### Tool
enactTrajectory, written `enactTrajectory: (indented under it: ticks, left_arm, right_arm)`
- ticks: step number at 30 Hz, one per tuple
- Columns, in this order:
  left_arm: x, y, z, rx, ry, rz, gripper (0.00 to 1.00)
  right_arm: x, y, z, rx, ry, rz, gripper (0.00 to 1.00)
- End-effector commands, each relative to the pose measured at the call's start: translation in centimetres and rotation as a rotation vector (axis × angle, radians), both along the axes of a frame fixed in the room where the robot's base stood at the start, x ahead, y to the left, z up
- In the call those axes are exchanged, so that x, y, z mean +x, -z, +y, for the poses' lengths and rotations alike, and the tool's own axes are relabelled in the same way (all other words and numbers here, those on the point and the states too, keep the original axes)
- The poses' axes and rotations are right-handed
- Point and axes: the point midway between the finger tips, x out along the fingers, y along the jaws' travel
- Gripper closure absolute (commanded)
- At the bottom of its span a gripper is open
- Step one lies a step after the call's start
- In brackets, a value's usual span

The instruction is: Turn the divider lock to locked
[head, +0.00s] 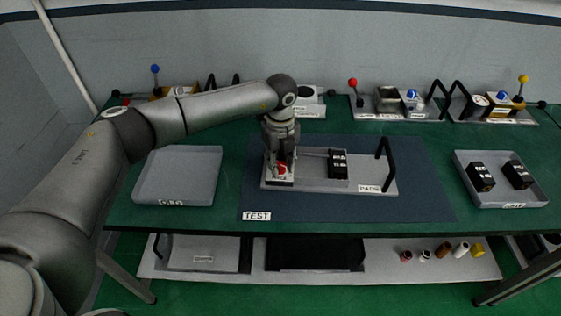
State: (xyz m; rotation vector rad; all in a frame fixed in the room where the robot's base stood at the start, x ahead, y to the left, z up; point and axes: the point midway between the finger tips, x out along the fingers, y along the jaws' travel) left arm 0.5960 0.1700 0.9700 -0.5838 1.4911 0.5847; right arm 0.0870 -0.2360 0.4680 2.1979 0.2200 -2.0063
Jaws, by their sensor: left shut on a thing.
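A grey fixture (362,187) with a black handle (386,160) lies on the dark blue mat marked TEST (340,212). A black block (338,164) with white print sits in its tray. A small red knob (282,169) shows at the fixture's left end; I take it to be the divider lock, but its setting is too small to read. My left gripper (282,163) points down over this end and is shut on the red knob. The gripper partly hides the knob. My right gripper is not in view.
An empty grey tray (179,178) stands left of the mat. A tray (507,200) with two black blocks stands at the right. Fixtures with blue, red and yellow ball levers (353,83) line the back. A lower shelf (390,264) holds several small coloured parts.

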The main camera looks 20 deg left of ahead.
Motion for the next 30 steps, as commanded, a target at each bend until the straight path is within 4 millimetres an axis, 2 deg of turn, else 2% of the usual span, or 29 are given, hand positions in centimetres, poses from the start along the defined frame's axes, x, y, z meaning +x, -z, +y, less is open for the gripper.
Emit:
enactTrajectory:
  ticks: [2,3,7,16,20,23,30]
  left_arm:
    - [0.0,-0.1,0.0,0.0,0.0,-0.001,0.95]
    - [0.0,-0.1,0.0,0.0,0.0,-0.001,0.67]
    - [0.0,-0.1,0.0,-0.001,0.001,-0.001,0.5]
    - [0.0,0.0,0.0,-0.001,0.001,-0.001,0.49]
    - [0.1,-0.8,0.0,-0.001,0.001,-0.002,0.49]
    - [0.1,-2.4,0.0,-0.002,0.001,-0.003,0.49]
    - [0.1,-7.6,0.0,-0.002,0.001,-0.004,0.49]
  right_arm:
    - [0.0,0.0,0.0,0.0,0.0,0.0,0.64]
    - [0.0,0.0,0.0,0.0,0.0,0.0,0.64]
    - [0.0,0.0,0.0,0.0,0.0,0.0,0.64]
    - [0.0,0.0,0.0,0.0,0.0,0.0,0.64]
    - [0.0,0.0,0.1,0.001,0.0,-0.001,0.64]
    - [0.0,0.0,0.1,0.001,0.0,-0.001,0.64]
    - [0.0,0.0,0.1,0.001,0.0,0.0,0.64]
